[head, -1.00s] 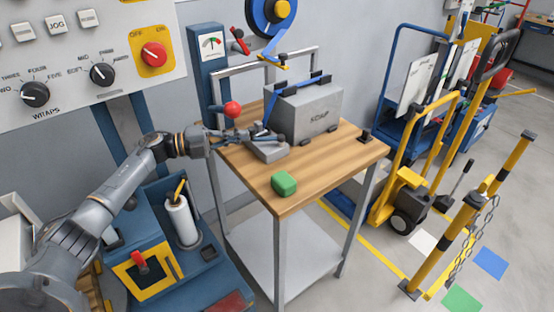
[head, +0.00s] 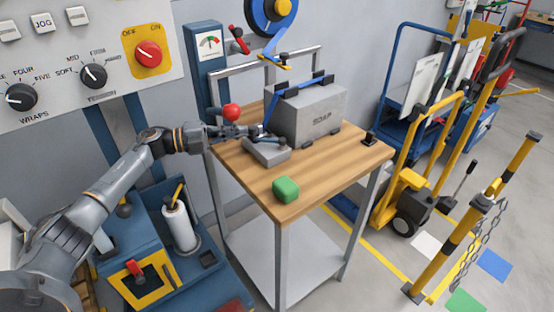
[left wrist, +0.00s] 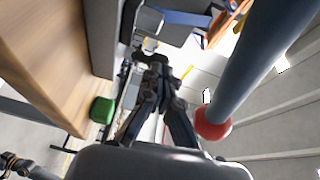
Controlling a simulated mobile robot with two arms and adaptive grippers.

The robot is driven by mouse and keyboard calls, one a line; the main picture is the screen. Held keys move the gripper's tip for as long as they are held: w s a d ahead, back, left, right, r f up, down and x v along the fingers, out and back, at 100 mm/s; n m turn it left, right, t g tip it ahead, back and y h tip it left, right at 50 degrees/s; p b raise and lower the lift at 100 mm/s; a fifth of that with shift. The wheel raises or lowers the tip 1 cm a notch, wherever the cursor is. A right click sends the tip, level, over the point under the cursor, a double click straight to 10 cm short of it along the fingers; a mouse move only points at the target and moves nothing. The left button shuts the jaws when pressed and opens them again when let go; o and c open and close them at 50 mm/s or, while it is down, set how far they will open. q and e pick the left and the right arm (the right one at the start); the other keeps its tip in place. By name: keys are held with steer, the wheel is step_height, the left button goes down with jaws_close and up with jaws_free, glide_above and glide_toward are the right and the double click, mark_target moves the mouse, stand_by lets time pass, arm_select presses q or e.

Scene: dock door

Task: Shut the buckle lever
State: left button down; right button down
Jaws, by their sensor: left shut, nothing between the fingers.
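The buckle is a grey block (head: 267,152) on the wooden table, beside the grey strapped case. In the left wrist view the red knob (left wrist: 213,124) is right of my fingers, on a thick blue-grey shaft (left wrist: 262,62). My left gripper (head: 256,132) is shut and empty, just below and right of the knob in the head view. In the left wrist view its fingers (left wrist: 152,64) are together and apart from the knob. My right gripper is not seen.
The grey case (head: 312,116) with blue straps stands behind the buckle. A green block (head: 286,189) lies on the table's near part. A tensioner wheel (head: 271,12) and a gauge post (head: 208,60) are behind. The table's right side is mostly clear.

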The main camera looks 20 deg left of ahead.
arm_select(q)
steer(key=v, duration=1.2)
stand_by(0.5)
